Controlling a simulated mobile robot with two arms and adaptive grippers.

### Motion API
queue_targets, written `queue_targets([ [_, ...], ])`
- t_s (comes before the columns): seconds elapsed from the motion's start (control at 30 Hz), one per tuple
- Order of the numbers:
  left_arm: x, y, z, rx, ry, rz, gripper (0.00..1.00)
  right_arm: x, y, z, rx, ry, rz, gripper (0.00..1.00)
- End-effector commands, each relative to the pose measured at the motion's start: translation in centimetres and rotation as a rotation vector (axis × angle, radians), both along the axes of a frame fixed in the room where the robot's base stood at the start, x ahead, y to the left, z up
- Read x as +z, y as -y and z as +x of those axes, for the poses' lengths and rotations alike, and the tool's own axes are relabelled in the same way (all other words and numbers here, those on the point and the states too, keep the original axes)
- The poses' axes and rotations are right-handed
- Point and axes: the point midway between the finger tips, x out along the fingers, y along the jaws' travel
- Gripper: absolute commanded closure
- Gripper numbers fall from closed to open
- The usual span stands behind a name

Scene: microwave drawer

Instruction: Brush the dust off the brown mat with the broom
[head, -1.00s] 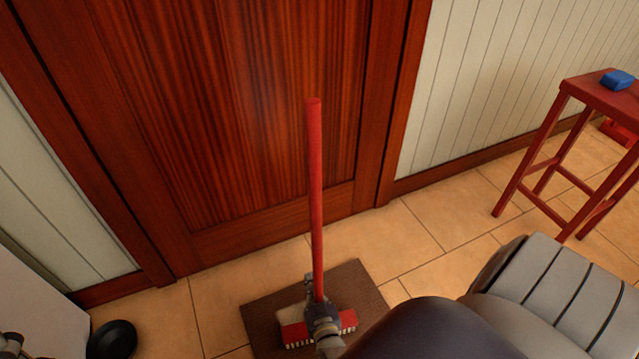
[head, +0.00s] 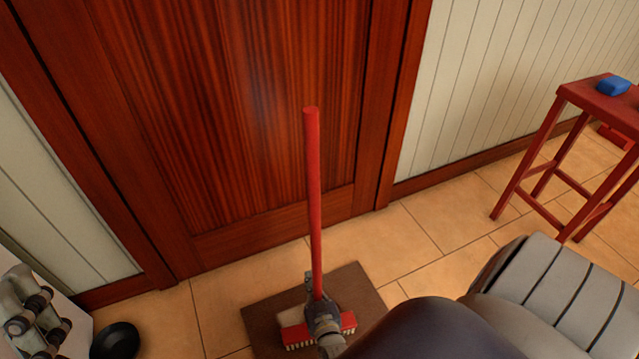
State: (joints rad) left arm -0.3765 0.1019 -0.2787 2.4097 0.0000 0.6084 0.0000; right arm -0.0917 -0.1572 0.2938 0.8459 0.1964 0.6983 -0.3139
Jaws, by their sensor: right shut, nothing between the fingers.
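The broom (head: 314,190) has a long red handle and a wide red head with pale bristles. It stands nearly upright, its head over the brown mat (head: 352,285), which lies on the floor in front of the wooden door. My right gripper (head: 318,290) is at the low end of the handle, just above the head, and covers part of both. Its fingers are shut, and a firm hold on the handle does not show. A pale patch (head: 291,317), possibly dust, shows on the mat left of the gripper.
A wooden door (head: 240,120) rises right behind the mat. A red stool (head: 590,98) with a blue block (head: 613,86) on it stands at the right. A black round object (head: 115,341) lies at the lower left. Tiled floor (head: 430,225) between mat and stool is clear.

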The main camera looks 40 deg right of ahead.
Motion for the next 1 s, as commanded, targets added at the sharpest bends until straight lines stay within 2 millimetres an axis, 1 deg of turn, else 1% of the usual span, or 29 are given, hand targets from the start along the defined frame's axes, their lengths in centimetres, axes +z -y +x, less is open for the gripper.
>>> queue_targets([
  [0.3,-1.4,0.5,2.7,0.008,-0.153,0.048,0.00,0.8,0.0,0.0,0.000,0.000,0.000,1.00],
  [0.7,-3.9,0.9,5.6,0.018,-0.340,0.103,0.00,1.6,0.0,0.0,0.000,0.000,0.000,1.00],
  [0.9,-4.6,1.0,6.0,0.021,-0.376,0.114,0.00,1.7,0.1,0.0,0.000,0.000,0.000,1.00],
  [1.0,-4.5,1.0,5.9,0.019,-0.366,0.111,0.00,1.7,0.8,0.2,-0.001,0.001,-0.001,1.00],
])
